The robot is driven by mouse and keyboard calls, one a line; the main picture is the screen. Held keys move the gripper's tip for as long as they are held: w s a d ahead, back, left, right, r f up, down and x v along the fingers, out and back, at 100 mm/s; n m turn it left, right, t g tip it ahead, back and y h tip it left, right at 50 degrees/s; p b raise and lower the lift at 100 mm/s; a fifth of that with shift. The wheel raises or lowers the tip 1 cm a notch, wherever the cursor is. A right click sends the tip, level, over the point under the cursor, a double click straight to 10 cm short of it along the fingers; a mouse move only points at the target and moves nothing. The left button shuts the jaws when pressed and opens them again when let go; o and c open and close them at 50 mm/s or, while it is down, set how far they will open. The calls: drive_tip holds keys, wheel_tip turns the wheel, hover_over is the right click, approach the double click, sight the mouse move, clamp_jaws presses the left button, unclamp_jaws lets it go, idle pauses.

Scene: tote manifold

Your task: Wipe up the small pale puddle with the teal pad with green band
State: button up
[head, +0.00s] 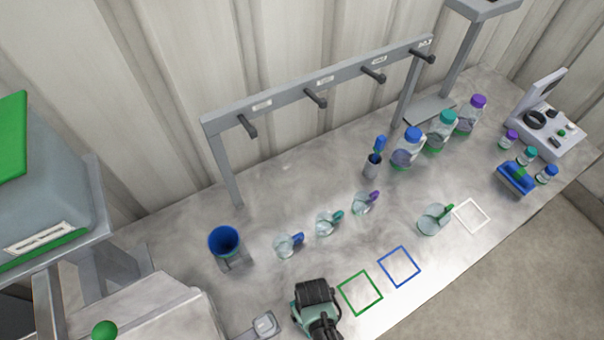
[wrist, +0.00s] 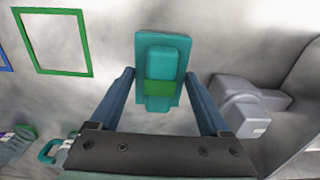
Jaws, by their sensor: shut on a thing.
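The teal pad with green band (wrist: 160,88) is in the wrist view, a flat teal plate with a raised grip crossed by the green band. My gripper (wrist: 160,78) has one blue finger on each side of the pad and is shut on it. In the head view my dark and teal wrist is at the bottom centre, left of the green square outline, and hides the pad. I cannot tell whether the pad touches the table. I cannot make out the small pale puddle for certain in either view; the grey tabletop is mottled with pale patches.
A green outline (head: 360,292) and a blue outline (head: 399,266) lie right of my gripper. A grey fixture (head: 264,325) stands to its left. Clear jugs (head: 327,224), a blue cup (head: 224,240) and lidded bottles (head: 408,151) stand farther back. A blue brush-like item (head: 515,178) lies far right.

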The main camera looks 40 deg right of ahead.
drive_tip(key=shift+s+d+f+b, duration=0.1)
drive_tip(key=shift+s+d+b, duration=0.15)
drive_tip(key=shift+d, duration=0.75)
drive_tip(key=shift+s+d+f+b, duration=0.1)
drive_tip(key=shift+s+d, duration=0.15)
drive_tip(key=shift+d, duration=0.7)
wheel_tip(320, 180, up, 5)
drive_tip(key=p, duration=0.4)
drive_tip(key=shift+f+p, duration=0.15)
drive_tip(key=shift+p, duration=0.15)
drive_tip(key=shift+r+b, duration=0.35)
drive_tip(key=shift+r, duration=0.3)
drive_tip(key=shift+r, duration=0.1)
drive_tip(key=shift+r, duration=1.45)
